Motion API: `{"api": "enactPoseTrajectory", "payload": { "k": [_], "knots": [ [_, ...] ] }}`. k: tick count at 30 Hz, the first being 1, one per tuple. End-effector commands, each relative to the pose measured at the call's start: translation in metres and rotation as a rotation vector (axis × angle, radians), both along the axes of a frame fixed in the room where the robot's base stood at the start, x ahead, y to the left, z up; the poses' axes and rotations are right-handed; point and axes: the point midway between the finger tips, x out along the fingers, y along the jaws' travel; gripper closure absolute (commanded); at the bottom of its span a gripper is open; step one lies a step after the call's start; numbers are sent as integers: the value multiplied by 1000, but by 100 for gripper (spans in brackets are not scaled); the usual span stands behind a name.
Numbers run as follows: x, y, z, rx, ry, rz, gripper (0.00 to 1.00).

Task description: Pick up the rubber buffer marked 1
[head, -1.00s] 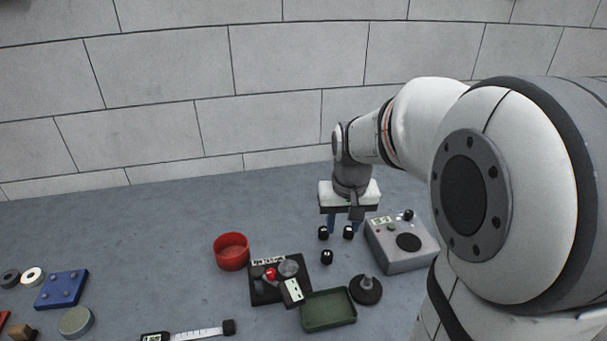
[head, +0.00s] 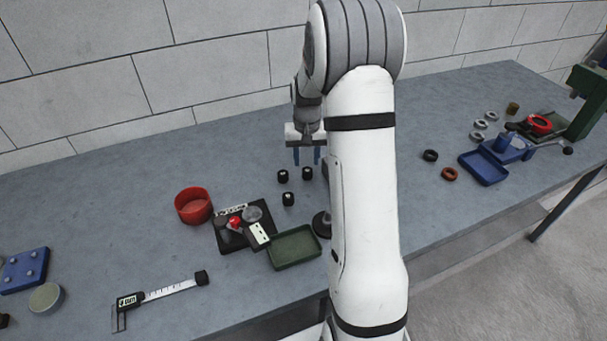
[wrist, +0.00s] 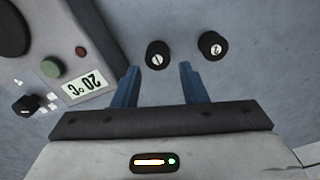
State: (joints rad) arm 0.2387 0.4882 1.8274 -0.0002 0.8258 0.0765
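The rubber buffer marked 1 (wrist: 157,55) is a short black cylinder with a white top mark. It stands upright on the bench, and in the head view it appears to be the right one of the back pair (head: 307,173). My gripper (wrist: 158,70) is open and empty, its blue fingers on either side of buffer 1's line of sight. In the head view my gripper (head: 306,157) is just behind and seemingly above that buffer. The buffer marked 2 (wrist: 212,45) stands beside it, outside the fingers. A third similar buffer (head: 288,199) stands nearer the front, its mark unreadable.
A grey box with a display (wrist: 85,88) stands close to my gripper. A green tray (head: 294,248), a black stand (head: 228,238) and a red bowl (head: 194,206) lie nearby. My arm hides part of the bench.

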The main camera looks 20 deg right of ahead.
Motion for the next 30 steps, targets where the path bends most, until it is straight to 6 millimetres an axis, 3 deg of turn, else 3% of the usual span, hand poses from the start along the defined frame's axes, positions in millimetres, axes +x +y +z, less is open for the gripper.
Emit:
{"api": "enactPoseTrajectory", "payload": {
  "k": [9,17,30],
  "knots": [
    [-3,-2,-42,1,2,-1,61],
    [-3,-2,-44,0,0,-1,61],
    [-3,-3,-44,0,0,-2,95]
  ]
}}
